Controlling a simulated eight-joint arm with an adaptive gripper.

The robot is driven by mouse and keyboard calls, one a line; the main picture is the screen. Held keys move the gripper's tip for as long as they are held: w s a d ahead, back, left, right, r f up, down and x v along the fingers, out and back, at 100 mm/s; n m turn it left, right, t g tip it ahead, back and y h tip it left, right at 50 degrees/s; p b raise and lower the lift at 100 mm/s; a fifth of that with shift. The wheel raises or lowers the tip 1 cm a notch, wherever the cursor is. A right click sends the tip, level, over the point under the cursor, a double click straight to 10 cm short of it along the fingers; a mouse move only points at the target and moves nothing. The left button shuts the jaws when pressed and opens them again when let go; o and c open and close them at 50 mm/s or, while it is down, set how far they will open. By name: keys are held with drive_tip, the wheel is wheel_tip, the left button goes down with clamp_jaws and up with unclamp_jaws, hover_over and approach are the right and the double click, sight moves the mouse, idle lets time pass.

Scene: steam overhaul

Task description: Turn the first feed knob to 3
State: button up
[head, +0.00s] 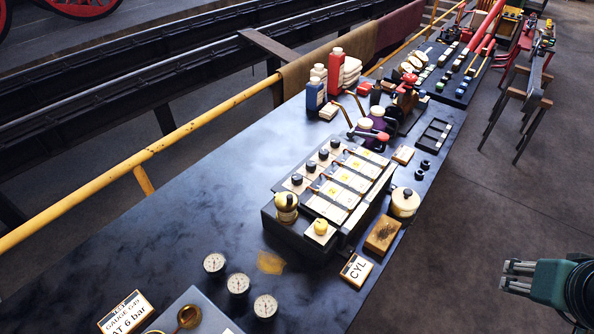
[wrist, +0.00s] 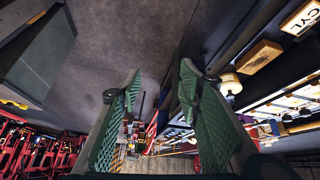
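A dark box with pale, yellow-marked panels (head: 343,192) stands on the bench in the head view. A row of black feed knobs runs along its left side, with the nearest knob (head: 296,179) at the near end. Which one counts as first, and the knobs' settings, cannot be read at this size. My gripper (head: 508,276) is at the lower right, off the bench over the floor, well away from the knobs. In the wrist view its two green fingers (wrist: 160,78) stand apart with nothing between them.
A yellow-topped jar (head: 286,209), a "CYL" sign (head: 356,270), a brown block (head: 382,235) and a cream round pot (head: 404,203) stand around the box. Several bottles (head: 316,93) stand behind. Floor between gripper and bench is clear.

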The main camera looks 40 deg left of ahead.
drive_tip(key=w+a+r+n+g+p, duration=0.1)
drive_tip(key=w+a+r+n+p, duration=0.25)
drive_tip(key=a, duration=0.35)
drive_tip(key=w+a+r+n+g+p, duration=0.1)
drive_tip(key=w+a+r+n+p, duration=0.1)
drive_tip(key=w+a+n, duration=0.3)
drive_tip(key=n+g+p, duration=0.4)
drive_tip(key=n+p, duration=1)
drive_tip(key=n, duration=0.3)
hover_over(297, 177)
drive_tip(key=f, duration=0.4)
drive_tip(key=shift+w+d+f, duration=0.35)
drive_tip(key=shift+d, duration=0.05)
drive_tip(key=shift+s+a+f+g+h, duration=0.3)
drive_tip(key=shift+a, duration=0.15)
drive_tip(key=shift+f, duration=0.1)
drive_tip(key=shift+f+p, duration=0.4)
drive_tip(key=shift+f, duration=3.4)
